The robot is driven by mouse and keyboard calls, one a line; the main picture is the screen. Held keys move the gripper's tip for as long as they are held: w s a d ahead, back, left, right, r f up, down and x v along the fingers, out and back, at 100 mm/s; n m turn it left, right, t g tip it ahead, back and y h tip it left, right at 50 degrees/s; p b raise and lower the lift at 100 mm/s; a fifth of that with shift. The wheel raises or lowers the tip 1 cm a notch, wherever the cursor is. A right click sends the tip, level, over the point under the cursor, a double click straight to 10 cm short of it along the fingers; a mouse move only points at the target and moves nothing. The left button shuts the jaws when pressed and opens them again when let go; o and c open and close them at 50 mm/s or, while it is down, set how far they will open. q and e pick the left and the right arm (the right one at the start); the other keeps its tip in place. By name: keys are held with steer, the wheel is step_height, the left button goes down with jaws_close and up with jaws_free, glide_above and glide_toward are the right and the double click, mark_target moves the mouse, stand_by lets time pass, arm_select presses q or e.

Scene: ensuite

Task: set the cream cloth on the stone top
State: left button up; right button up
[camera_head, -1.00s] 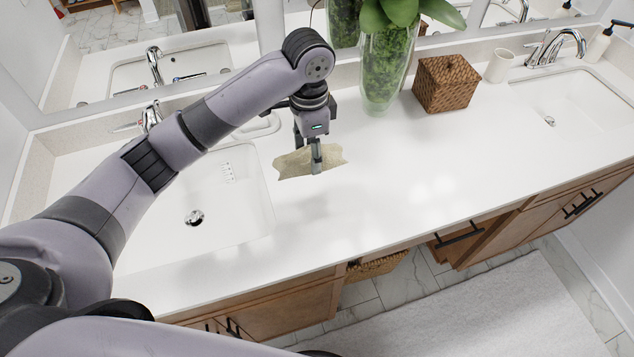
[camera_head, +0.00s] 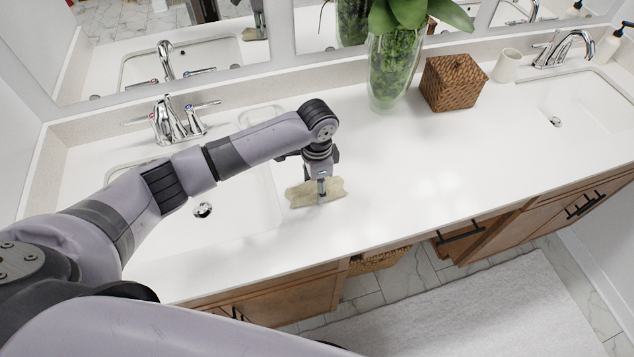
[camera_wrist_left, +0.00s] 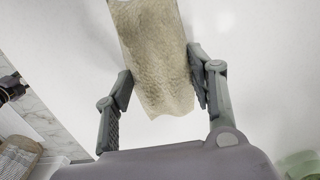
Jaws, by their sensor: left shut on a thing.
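The cream cloth (camera_head: 303,194) is a small, crumpled, textured piece over the white stone top (camera_head: 400,160), right of the left sink. My left gripper (camera_head: 322,190) points down from above and is shut on the cloth. In the left wrist view the cloth (camera_wrist_left: 158,60) lies between the two fingers of my left gripper (camera_wrist_left: 160,92) and extends past them. Whether the cloth touches the top or hangs just above it I cannot tell. My right gripper is not in view.
A glass vase with greenery (camera_head: 390,70), a brown woven box (camera_head: 453,82) and a white cup (camera_head: 507,65) stand along the back. A left sink (camera_head: 240,215) and right sink (camera_head: 570,100) flank the counter. The middle of the top is clear.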

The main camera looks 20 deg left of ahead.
arm_select(q)
steer(key=shift+f, duration=0.1)
steer(key=o, duration=1.1)
step_height(320, 180, up, 12)
steer(key=b, duration=0.2)
stand_by(0.3)
